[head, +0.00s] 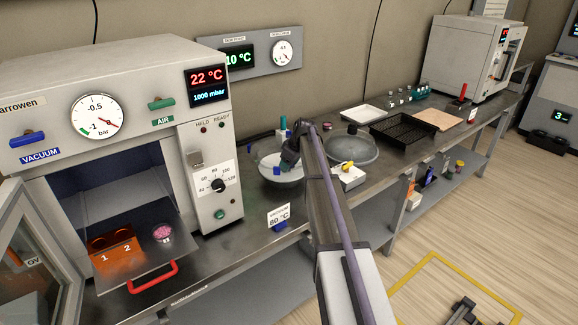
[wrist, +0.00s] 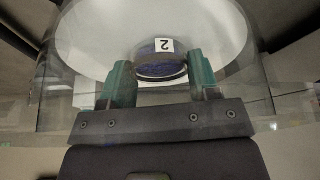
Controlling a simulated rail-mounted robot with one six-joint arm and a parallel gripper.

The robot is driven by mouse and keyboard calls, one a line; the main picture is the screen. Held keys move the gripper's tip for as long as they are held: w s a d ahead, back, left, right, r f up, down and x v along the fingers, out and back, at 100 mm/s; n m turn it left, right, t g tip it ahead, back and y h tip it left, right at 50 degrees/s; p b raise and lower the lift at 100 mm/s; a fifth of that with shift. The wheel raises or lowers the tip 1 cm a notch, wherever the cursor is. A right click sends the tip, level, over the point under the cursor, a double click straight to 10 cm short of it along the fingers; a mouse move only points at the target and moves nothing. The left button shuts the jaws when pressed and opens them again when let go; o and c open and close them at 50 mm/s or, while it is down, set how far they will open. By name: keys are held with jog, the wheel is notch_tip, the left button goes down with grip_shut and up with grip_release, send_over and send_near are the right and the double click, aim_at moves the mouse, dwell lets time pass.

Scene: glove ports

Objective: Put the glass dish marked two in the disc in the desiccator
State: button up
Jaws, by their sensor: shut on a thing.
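The glass dish marked two (wrist: 160,68) has dark blue contents and a white tag with an upside-down 2 in the wrist view. My gripper (wrist: 158,75) has green fingertips shut on the dish, one on each side. In the head view my gripper (head: 284,166) is at the open desiccator bowl (head: 262,181), over its white disc (head: 268,160). The wrist view shows the white disc (wrist: 215,30) behind the dish. I cannot tell whether the dish touches the disc. My arm hides part of the bowl in the head view.
A glass lid (head: 362,150) lies right of my arm, with a small yellow-topped box (head: 348,177) in front. Left, the vacuum oven (head: 205,110) is open; its shelf holds an orange rack (head: 115,255) and a pink-filled dish (head: 162,233). A black tray (head: 405,132) stands farther right.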

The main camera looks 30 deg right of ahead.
jog(key=o, duration=0.9)
jog(key=shift+f, duration=0.1)
jog(key=shift+r+p, duration=0.4)
jog(key=p+v, duration=1.1)
jog(key=v, duration=0.1)
jog(key=s+a+m+g, duration=0.1)
jog(key=s+a+m, duration=0.1)
jog(key=s+a, duration=0.7)
jog(key=s+a+f+m+g+h, duration=0.1)
jog(key=s+a+m, duration=0.1)
jog(key=s+a, duration=0.7)
jog(key=s+a+m+g+h, duration=0.1)
jog(key=s+a+m, duration=0.1)
jog(key=s+a, duration=0.8)
jog(key=shift+s+f+g, duration=0.2)
jog(key=shift+s, duration=1.35)
jog(key=shift+s+f+g, duration=0.2)
jog(key=shift+s, duration=1.35)
